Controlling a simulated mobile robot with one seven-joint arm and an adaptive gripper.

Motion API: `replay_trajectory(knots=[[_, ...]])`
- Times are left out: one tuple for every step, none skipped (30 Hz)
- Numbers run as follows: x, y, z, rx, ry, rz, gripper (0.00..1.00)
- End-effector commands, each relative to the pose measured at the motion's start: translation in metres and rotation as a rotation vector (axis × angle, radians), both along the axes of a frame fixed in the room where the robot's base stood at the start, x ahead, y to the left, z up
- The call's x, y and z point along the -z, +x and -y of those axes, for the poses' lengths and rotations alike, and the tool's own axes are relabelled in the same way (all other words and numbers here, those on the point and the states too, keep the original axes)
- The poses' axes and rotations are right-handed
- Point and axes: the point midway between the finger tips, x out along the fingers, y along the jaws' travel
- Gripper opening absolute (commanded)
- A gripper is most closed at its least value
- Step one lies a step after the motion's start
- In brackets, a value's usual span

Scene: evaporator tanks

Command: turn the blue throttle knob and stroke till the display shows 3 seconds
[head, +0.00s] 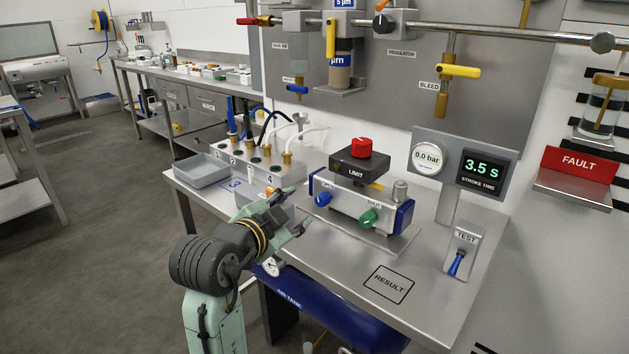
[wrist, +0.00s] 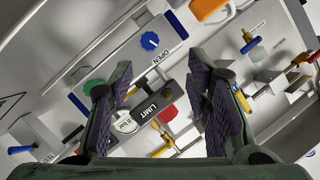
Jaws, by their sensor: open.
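The blue throttle knob (head: 322,199) is on the front left of the grey actuator block (head: 345,203). In the wrist view the blue knob (wrist: 150,41) sits beyond the fingertips, near the word OPEN. A green knob (head: 368,217) is on the block to its right. The stroke time display (head: 482,172) reads 3.5 S. The TEST switch (head: 457,263) has a blue lever tilted down to the left. My gripper (head: 294,211) is open and empty, left of the blue knob and apart from it; its spread fingers also show in the wrist view (wrist: 161,72).
The gauge (head: 427,159) reads 0.0 bar. A black LIMIT box (head: 358,167) with a red top stands on the block. Several hose fittings (head: 262,160) and a grey tray (head: 203,171) are at the bench's left. The bench around the RESULT square (head: 389,284) is clear.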

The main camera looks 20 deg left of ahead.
Motion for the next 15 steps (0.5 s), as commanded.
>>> replay_trajectory(knots=[[0.004,0.0,0.004,0.022,0.008,-0.025,0.45],[0.007,0.001,0.006,0.03,0.011,-0.035,0.45],[0.01,0.002,0.007,0.038,0.013,-0.042,0.45],[0.011,0.005,0.008,0.041,0.013,-0.045,0.45],[0.012,0.008,0.009,0.042,0.013,-0.046,0.45],[0.013,0.012,0.009,0.043,0.012,-0.045,0.45],[0.014,0.017,0.01,0.043,0.012,-0.045,0.45],[0.016,0.022,0.01,0.042,0.011,-0.044,0.45],[0.018,0.029,0.012,0.042,0.01,-0.047,0.45],[0.019,0.034,0.011,0.041,0.009,-0.045,0.45],[0.021,0.04,0.012,0.04,0.011,-0.045,0.45],[0.023,0.048,0.013,0.041,0.01,-0.044,0.45],[0.025,0.053,0.013,0.04,0.012,-0.045,0.45],[0.026,0.059,0.013,0.039,0.011,-0.044,0.45],[0.028,0.066,0.015,0.041,0.01,-0.044,0.45]])
